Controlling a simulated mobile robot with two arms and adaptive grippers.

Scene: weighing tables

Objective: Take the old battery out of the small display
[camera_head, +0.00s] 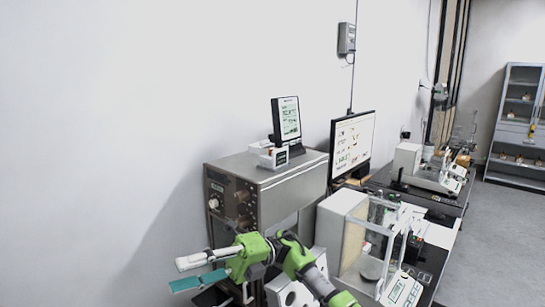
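A small black-framed display (287,119) stands tilted on top of a grey cabinet, its lit screen facing right and toward me. I cannot make out a battery or a battery compartment on it. My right gripper (180,275) is low in the picture, in front of the cabinet and well below the display. My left gripper is not in view.
A small white device (273,154) sits beside the display on the grey cabinet (277,180). A monitor (352,142) stands to the right. A glass-walled balance (340,228) is right of my gripper. A wall-mounted box (346,38) hangs above. The wall at left is bare.

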